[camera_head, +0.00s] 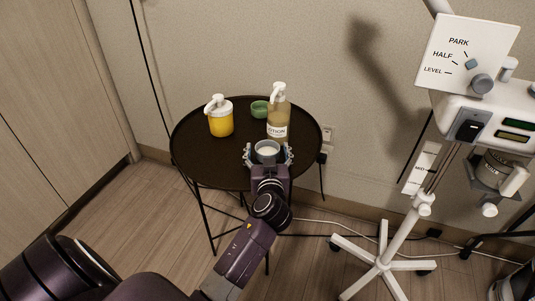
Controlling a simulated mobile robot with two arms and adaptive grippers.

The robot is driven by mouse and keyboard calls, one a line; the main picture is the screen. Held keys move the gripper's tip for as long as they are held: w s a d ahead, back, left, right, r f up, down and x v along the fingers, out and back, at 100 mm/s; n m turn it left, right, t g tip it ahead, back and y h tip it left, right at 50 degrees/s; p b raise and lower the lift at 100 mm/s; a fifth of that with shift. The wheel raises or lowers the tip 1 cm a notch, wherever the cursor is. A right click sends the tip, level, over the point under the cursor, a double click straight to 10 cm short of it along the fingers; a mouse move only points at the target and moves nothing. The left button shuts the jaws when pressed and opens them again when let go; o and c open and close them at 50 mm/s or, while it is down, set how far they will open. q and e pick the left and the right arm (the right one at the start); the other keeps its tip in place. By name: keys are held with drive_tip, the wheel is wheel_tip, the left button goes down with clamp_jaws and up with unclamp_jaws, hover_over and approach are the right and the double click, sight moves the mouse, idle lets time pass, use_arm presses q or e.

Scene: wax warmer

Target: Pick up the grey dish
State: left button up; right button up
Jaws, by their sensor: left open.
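The grey dish (267,158), a small round cup with whitish contents, sits near the front edge of a round dark table. My left gripper (267,155) reaches in from the front, with one finger on each side of the dish. It is open; I cannot tell whether either finger touches the dish. The gripper hides the dish's lower front. My right gripper is not in view.
The dark table (190,150) also holds a yellow pump jar (221,122), a small green bowl (260,108) and a lotion bottle (278,115) close behind the dish. A wheeled white stand (398,240) with a device is at right. The table's left side is clear.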

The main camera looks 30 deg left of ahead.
use_arm(q)
drive_tip(key=c, duration=1.4)
drive_tip(key=shift+c, duration=0.2)
drive_tip(key=shift+r, duration=0.2)
